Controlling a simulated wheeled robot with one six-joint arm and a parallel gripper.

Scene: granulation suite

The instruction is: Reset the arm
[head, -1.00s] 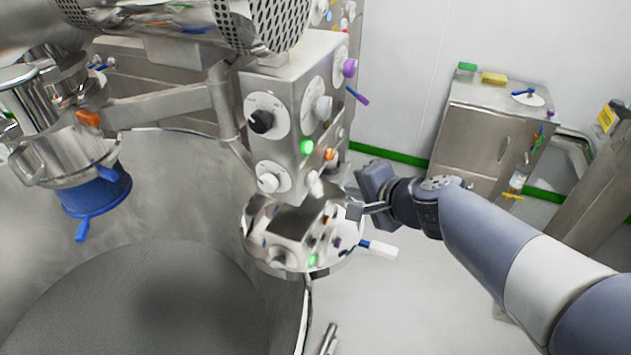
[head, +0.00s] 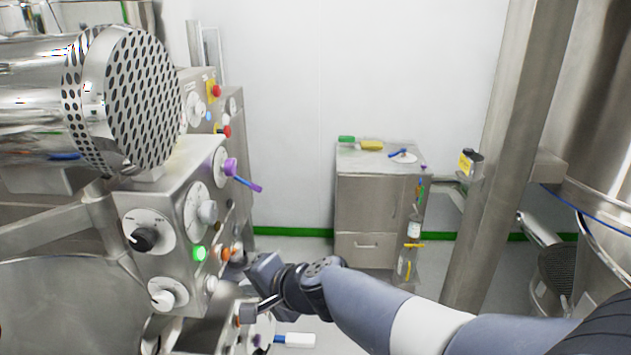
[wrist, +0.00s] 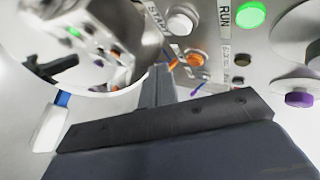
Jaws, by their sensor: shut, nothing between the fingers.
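My arm reaches in from the lower right of the head view, and my gripper (head: 248,311) is at its left end, close to the steel control box (head: 165,195). The gripper is shut with nothing in it. In the wrist view the shut fingers (wrist: 160,85) point at the panel face, just below an orange knob (wrist: 194,59). A lit green RUN button (wrist: 251,14) and a white START button (wrist: 180,23) are above them. I cannot tell whether the fingertips touch the panel.
A perforated steel drum end (head: 145,100) sits above the control box. A steel cabinet (head: 375,190) stands by the back wall. A steel post (head: 505,150) and a large vessel (head: 600,130) are at the right. A white-handled lever (head: 295,340) is below my gripper. Floor shows before the cabinet.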

